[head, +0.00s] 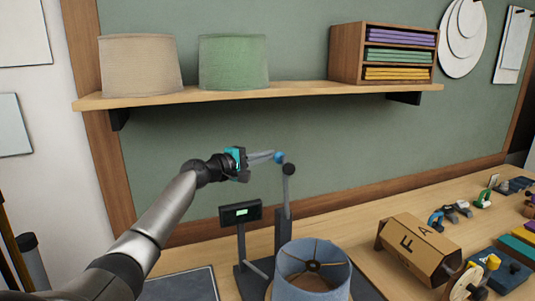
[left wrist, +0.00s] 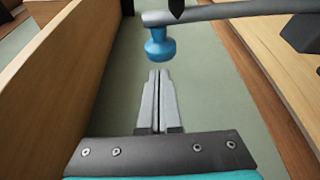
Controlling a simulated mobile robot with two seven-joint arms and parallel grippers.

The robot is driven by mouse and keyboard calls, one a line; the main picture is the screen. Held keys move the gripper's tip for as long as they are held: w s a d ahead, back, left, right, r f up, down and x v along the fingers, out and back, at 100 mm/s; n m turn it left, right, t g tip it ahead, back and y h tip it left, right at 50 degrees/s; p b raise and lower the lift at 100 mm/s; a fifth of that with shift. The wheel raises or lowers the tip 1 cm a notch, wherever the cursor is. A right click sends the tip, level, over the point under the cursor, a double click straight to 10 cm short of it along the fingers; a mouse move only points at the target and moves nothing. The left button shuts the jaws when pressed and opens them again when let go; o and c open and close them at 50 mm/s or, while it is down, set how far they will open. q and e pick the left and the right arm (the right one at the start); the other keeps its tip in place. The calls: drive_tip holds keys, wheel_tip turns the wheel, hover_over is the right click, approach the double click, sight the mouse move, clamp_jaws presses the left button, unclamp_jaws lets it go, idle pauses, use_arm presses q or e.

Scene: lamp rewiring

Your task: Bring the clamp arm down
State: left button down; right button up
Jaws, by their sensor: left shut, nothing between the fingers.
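The grey clamp arm (head: 288,193) stands raised, close to upright, on its dark post (head: 283,230). It has a black ball (head: 289,169) at its upper end and a blue knob (head: 280,158) facing my gripper. In the left wrist view the arm (left wrist: 235,12) crosses the top, with the blue knob (left wrist: 160,45) just beyond my fingertips. My left gripper (head: 271,155) is shut and empty, pointing right at the knob. Its fingertips (left wrist: 158,74) line up with the knob; whether they touch it I cannot tell. My right gripper is out of view.
A blue lampshade (head: 312,277) stands below the arm, with a small display (head: 240,212) to its left. A wooden shelf (head: 290,91) with two shades runs above.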

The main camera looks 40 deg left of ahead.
use_arm(q)
drive_tip(key=shift+s+d+r, duration=0.15)
drive_tip(key=shift+s+d, duration=0.1)
drive_tip(key=shift+d, duration=0.35)
